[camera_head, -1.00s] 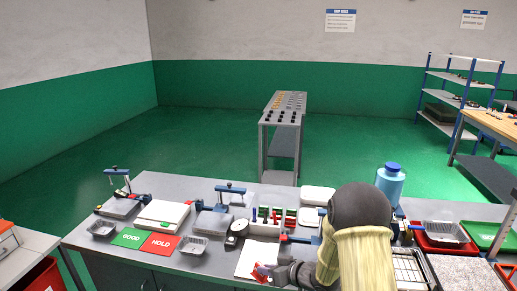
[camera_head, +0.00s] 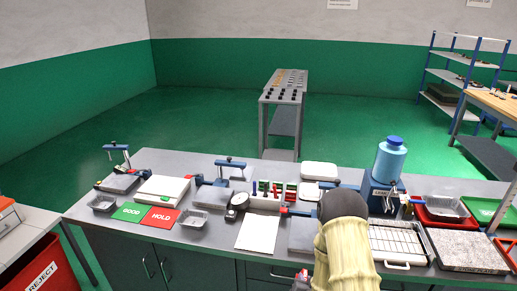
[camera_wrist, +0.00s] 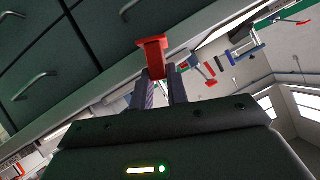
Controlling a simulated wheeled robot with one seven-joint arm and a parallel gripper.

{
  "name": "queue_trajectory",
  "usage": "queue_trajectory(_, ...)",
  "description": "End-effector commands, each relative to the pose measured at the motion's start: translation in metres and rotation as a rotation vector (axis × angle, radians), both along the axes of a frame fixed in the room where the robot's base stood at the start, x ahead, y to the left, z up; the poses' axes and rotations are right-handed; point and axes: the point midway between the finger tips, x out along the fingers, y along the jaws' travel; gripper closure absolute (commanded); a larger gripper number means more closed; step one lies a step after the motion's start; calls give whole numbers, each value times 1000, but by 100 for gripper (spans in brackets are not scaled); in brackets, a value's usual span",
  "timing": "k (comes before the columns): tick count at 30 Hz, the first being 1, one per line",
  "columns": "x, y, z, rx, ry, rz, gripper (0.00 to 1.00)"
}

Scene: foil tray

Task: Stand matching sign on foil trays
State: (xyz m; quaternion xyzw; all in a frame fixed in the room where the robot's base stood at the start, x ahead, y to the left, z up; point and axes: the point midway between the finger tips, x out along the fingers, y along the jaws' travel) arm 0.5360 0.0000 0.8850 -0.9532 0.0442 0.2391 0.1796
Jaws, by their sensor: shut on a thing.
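My gripper (camera_wrist: 160,88) is shut on a small red sign (camera_wrist: 153,50), which has a wide flat top edge in the wrist view; its lettering is not readable. In the head view the gripper is low at the bench's front edge, mostly cut off, with a bit of red showing there. One foil tray (camera_head: 103,203) is left of the green GOOD card (camera_head: 129,211). Another foil tray (camera_head: 192,219) is right of the red HOLD card (camera_head: 161,217). A third foil tray (camera_head: 447,207) is in a red bin (camera_head: 433,219) at the right.
A white sheet (camera_head: 258,233), a dial gauge (camera_head: 237,205) and a rack of red and green pieces (camera_head: 265,200) are mid-bench. A blue bottle (camera_head: 389,160), wire rack (camera_head: 398,240) and granite slab (camera_head: 465,250) are at right. Drawers (camera_wrist: 35,85) lie below the bench edge.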

Motion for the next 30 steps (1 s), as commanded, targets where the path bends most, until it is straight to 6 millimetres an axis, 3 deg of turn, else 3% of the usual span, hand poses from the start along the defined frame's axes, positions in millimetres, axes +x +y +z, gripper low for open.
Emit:
queue_trajectory(9, -1, -1, -1, 1, -1, -3, 100)
queue_trajectory(13, -4, -1, -11, 2, 3, -3, 100)
queue_trajectory(17, -12, -1, -35, 2, 5, -3, 100)
queue_trajectory(24, -42, -1, -96, 1, 8, -4, 100)
queue_trajectory(30, -61, -1, -123, 1, 2, -3, 100)
